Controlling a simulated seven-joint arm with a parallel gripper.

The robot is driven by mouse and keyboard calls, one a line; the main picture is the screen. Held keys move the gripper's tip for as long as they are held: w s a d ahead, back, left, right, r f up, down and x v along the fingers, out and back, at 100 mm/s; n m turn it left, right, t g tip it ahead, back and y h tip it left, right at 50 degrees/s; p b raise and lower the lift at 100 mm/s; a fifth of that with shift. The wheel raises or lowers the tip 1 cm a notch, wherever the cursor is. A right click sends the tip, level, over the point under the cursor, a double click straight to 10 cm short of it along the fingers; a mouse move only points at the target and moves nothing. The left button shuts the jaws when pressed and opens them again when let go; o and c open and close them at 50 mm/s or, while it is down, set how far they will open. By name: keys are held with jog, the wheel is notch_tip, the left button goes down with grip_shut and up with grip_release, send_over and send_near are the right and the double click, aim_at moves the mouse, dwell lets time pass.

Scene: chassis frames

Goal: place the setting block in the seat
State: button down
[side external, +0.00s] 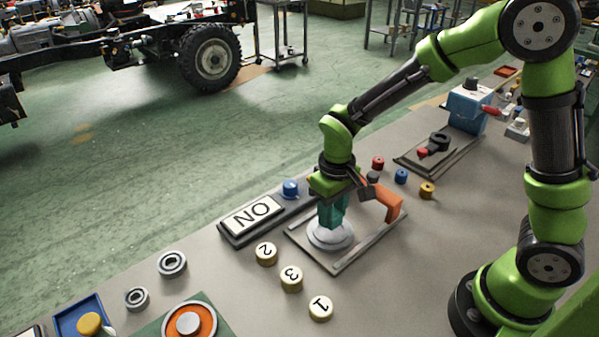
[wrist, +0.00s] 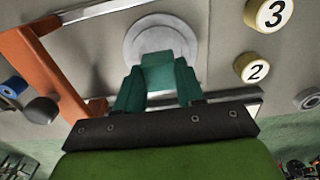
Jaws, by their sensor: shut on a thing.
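The setting block appears to be the teal block (wrist: 158,72) between my fingers in the wrist view. My gripper (side external: 333,215) points down in the side view, with its teal fingers shut on the block; in the wrist view the fingers (wrist: 160,84) flank it. The seat appears to be the pale grey round stepped disc (side external: 322,243) on a grey plate, also seen in the wrist view (wrist: 137,42). The block is over the disc. Whether it touches the disc, I cannot tell. The block's colour is close to that of my fingers, so its outline is hard to separate in the side view.
An orange bracket (side external: 392,203) stands on the same plate, close to the right of my gripper. Numbered yellow discs (side external: 291,278) lie in front. Small coloured knobs (side external: 401,176) are behind.

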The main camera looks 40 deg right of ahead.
jog(key=shift+f, duration=1.05)
jog(key=shift+f, duration=0.1)
jog(key=c, duration=0.7)
grip_release()
notch_tip(320, 180, up, 12)
jog(key=s+d+r+m+t+y, duration=0.2)
jog(key=s+d+r+m+t, duration=0.2)
jog(key=s+r+t, duration=0.3)
jog(key=s+r, duration=0.2)
jog(key=s, duration=0.2)
jog(key=shift+s+d, duration=0.25)
jog(key=shift+d, duration=0.1)
